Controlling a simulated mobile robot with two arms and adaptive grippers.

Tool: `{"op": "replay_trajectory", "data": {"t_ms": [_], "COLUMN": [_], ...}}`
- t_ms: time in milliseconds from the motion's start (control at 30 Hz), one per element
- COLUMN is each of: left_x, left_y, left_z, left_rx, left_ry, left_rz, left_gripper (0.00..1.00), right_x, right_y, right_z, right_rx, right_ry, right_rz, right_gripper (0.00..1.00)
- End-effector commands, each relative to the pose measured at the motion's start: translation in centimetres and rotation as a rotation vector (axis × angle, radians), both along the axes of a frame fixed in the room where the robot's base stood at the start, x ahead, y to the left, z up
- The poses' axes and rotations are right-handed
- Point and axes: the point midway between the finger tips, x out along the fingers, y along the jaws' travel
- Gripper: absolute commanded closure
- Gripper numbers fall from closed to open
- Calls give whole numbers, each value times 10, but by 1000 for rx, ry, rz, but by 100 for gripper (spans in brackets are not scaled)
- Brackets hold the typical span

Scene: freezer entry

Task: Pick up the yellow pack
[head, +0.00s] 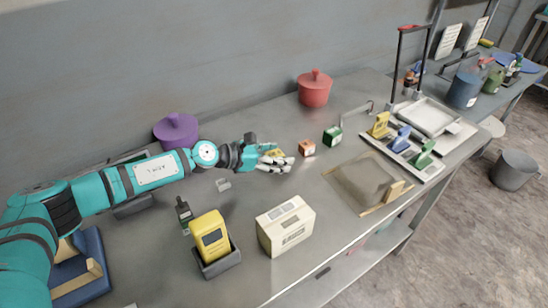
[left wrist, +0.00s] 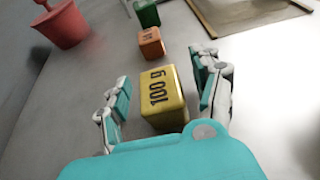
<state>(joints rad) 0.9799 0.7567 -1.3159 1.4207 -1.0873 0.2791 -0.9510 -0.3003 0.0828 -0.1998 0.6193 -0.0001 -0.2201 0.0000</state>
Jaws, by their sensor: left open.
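The yellow pack (left wrist: 161,98) is a small block marked "100 g". In the left wrist view it stands between the two fingers of my left gripper (left wrist: 163,88), with a visible gap on each side. In the head view my left gripper (head: 283,161) reaches in from the left, low over the table. There, the yellow pack (head: 275,152) is mostly hidden behind the fingers. The left gripper is open. My right gripper is in neither view.
An orange block (head: 307,147) and a green block (head: 332,135) stand just beyond the gripper. A cream box (head: 286,226) and a yellow device in a dark holder (head: 218,267) stand in front. Red (head: 314,89) and purple (head: 176,131) pots stand behind.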

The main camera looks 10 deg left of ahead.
Motion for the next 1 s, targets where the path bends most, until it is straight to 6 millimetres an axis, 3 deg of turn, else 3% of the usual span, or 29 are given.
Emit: {"op": "replay_trajectory", "data": {"t_ms": [133,433,933,1000], "left_x": [11,14,14,14], "left_y": [-14,-17,-17,-17], "left_z": [-6,-9,-9,-9], "left_rx": [-1,-1,0,0], "left_ry": [1,1,1,1], "left_rz": [1,0,0,0], "left_gripper": [35,35,100,100], "right_x": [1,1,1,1], "right_y": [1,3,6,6], "right_z": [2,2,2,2], "right_rx": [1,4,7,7], "right_ry": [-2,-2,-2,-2], "right_rz": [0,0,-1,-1], "right_gripper": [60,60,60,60]}}
